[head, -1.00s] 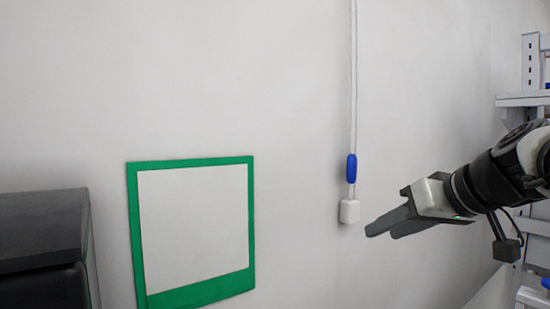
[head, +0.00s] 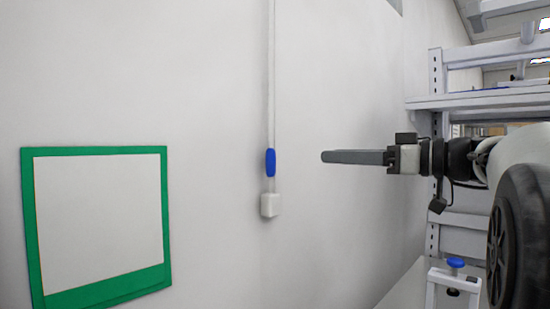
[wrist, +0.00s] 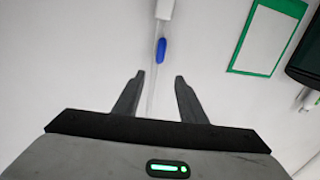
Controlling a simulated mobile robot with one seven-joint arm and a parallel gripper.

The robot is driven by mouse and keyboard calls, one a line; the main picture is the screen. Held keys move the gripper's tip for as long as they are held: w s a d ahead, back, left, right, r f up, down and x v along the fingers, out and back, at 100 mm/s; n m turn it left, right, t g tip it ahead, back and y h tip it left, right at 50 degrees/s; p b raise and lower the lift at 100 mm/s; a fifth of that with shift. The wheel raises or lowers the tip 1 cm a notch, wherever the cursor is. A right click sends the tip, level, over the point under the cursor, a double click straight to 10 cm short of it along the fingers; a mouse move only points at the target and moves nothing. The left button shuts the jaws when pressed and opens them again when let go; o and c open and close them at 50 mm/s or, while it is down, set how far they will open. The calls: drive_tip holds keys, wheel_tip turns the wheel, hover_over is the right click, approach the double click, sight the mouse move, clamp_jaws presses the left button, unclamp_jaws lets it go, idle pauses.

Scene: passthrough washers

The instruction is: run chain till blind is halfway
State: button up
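The chain (head: 271,75) hangs straight down the white wall in the head view, with a blue grip (head: 270,162) on it just above a white block (head: 270,205) at its lower end. My gripper (head: 323,157) is to the right of the blue grip, level with it and apart from it. In the wrist view the two fingers of my gripper (wrist: 159,74) stand apart with nothing held between them. The blue grip (wrist: 161,50) shows beyond the fingertips, and the chain (wrist: 151,95) runs between the fingers in the picture. The blind itself is not clearly visible.
A green-framed white panel (head: 158,225) is on the wall to the left. A white rack (head: 436,120) stands at the right behind my arm, with a small stand with a blue knob (head: 455,263) below. The wall between is clear.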

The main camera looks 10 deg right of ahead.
sight(271, 163)
drive_tip(key=x, duration=1.5)
drive_tip(key=shift+p, duration=0.45)
drive_tip(key=shift+f, duration=0.1)
clamp_jaws()
